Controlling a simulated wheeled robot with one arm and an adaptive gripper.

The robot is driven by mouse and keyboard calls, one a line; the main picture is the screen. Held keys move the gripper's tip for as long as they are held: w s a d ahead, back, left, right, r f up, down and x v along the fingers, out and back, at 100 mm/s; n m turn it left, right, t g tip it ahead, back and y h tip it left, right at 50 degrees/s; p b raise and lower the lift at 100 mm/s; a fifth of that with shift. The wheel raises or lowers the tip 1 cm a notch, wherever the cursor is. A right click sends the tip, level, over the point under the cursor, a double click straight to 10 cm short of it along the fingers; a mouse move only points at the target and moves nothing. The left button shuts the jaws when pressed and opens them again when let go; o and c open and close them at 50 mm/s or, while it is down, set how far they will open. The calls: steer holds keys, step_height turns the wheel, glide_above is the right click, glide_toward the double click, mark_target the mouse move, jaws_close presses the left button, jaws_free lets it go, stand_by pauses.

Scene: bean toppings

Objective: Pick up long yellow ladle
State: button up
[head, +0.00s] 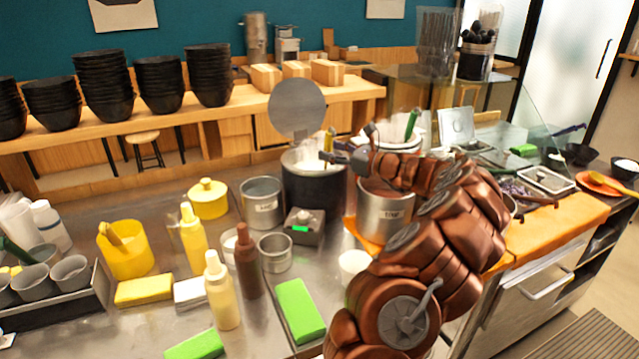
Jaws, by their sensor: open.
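A long yellow ladle (329,140) stands with its handle up out of a dark cooking pot (312,192). Its lower part is hidden inside the pot. My gripper (331,158) is at the end of my copper-coloured arm, over the pot's right rim. It is open, with its fingertips pointing left at the ladle's handle. The fingers are small here, and I cannot tell whether they touch the handle or stand around it.
A round grey lid (297,108) stands raised behind the pot. A labelled steel pot (385,215) is under my arm, and another steel container (261,202) is left of the dark pot. A green handle (412,122) rises behind my arm. Sauce bottles (222,295) crowd the front counter.

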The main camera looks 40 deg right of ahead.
steer(key=shift+x, duration=0.8)
jaws_close()
